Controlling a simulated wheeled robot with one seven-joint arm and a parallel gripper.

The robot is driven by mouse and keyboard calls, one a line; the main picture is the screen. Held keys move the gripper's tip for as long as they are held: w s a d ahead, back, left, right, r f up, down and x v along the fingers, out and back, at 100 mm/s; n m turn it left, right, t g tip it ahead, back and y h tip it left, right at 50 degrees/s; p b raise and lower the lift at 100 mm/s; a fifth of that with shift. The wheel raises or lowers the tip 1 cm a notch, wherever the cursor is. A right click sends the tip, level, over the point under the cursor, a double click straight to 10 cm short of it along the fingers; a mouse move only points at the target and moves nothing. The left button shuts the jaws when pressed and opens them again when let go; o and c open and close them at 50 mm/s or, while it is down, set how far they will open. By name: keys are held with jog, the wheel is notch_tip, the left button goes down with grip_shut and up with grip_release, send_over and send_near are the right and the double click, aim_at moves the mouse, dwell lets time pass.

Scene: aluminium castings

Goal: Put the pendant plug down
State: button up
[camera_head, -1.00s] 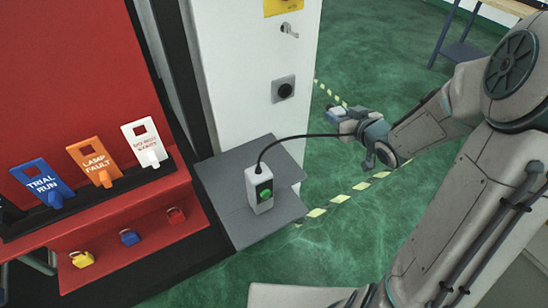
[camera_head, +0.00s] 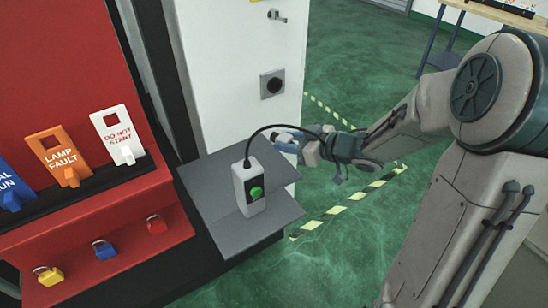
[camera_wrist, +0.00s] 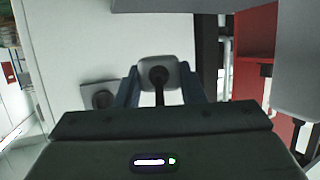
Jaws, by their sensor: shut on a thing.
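The pendant plug (camera_head: 286,137) is a small light-grey block with a black cable. My gripper (camera_head: 289,144) is shut on it, beside the shelf's back right part in the head view; the height above the shelf is unclear. In the wrist view the plug (camera_wrist: 160,72) sits between the two fingers (camera_wrist: 160,90), its cable end facing the camera. The cable arches left to the white pendant box (camera_head: 248,190) with a green button, which stands upright on the grey shelf (camera_head: 205,183). The fingers partly hide the plug in the head view.
A white cabinet (camera_head: 240,60) with a round dark socket (camera_head: 272,84) stands behind the shelf. A red board with tags (camera_head: 115,135) and several padlocks (camera_head: 103,249) is at left. The shelf is bare around the pendant box.

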aim_at(274, 164)
jog(key=x, duration=0.2)
jog(key=f+x, duration=0.1)
jog(key=x, duration=0.2)
jog(key=shift+s+f+b, duration=0.1)
jog(key=shift+s+b, duration=0.05)
jog(key=shift+b, duration=0.2)
jog(key=shift+d+f+b, duration=0.1)
jog(key=shift+f+b, duration=0.35)
jog(key=shift+f, duration=1.4)
jog(key=shift+f+b, duration=0.35)
jog(key=shift+f, duration=0.3)
jog(key=o, duration=1.2)
jog(key=shift+c, duration=0.2)
